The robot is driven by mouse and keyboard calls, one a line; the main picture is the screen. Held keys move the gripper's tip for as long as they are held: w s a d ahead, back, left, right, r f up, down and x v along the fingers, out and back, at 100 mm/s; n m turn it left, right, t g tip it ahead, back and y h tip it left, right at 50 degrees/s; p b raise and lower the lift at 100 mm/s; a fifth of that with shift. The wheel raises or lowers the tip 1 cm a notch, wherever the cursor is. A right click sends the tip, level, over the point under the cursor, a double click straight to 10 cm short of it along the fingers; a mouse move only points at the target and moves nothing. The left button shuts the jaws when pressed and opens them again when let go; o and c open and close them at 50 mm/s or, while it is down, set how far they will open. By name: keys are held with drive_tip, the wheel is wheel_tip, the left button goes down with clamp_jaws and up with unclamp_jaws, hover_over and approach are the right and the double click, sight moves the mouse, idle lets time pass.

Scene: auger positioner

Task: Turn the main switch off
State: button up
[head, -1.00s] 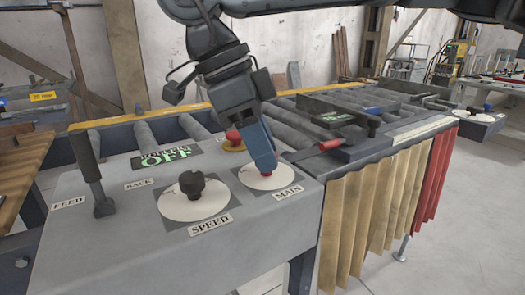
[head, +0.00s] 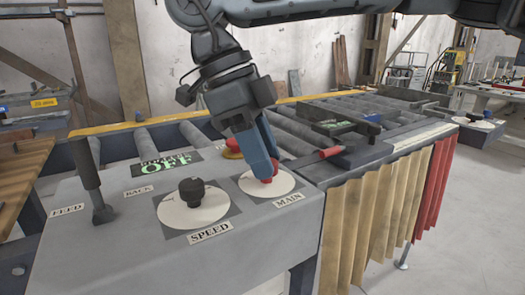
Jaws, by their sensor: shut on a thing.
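The main switch (head: 275,173) is a red knob on a round white dial (head: 284,185) labelled MAIN, at the right of the grey control panel (head: 110,255). My gripper (head: 268,176) points down at it, with its blue fingers shut on the red knob. The fingers hide part of the knob, and I cannot read its turn position. A sign (head: 166,163) on the panel shows OFF in green letters.
A black speed knob (head: 192,189) stands left of the main dial. A red button (head: 232,146) on a yellow base sits close behind my fingers. A feed lever (head: 93,185) rises at the left. Rollers (head: 200,135) lie behind the panel.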

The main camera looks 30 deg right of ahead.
drive_tip(key=o, duration=1)
drive_tip(key=v, duration=0.7)
drive_tip(key=shift+a+r, duration=0.15)
drive_tip(key=shift+r, duration=0.2)
